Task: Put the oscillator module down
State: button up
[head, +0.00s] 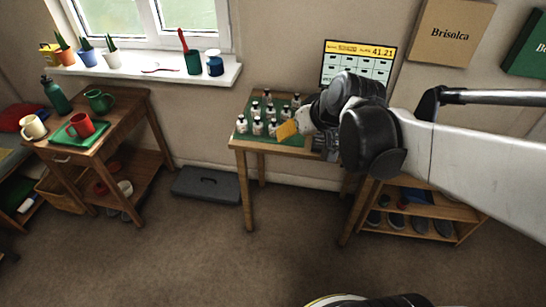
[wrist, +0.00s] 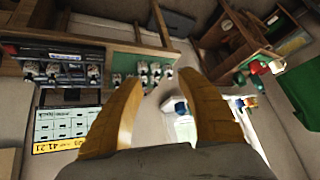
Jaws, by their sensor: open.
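My gripper (head: 288,130) has yellow fingers and hangs over the right part of the small table in the head view. In the wrist view its two fingers (wrist: 160,84) stand apart, with nothing held between them. Several small white pieces with dark tops (head: 257,126) stand on a green mat (head: 284,100), to the left of and behind the fingers. They also show beyond the fingertips in the wrist view (wrist: 155,70). I cannot tell which thing is the oscillator module. A dark unit with a blue label (wrist: 62,56) lies on the table's other side in the wrist view. My arm hides the table's right end in the head view.
A display panel reading 41.21 (head: 358,64) stands behind the table (head: 240,145). A shelf rack (head: 425,211) stands at the right. A side table with mugs (head: 90,145) stands at the left. A grey case (head: 206,186) lies on the floor between the tables.

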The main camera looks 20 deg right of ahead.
jog(key=s+a, duration=0.8)
jog(key=s, duration=0.3)
jog(key=shift+s+n+g+h, duration=0.3)
jog(key=shift+s, duration=0.1)
dwell(0.4)
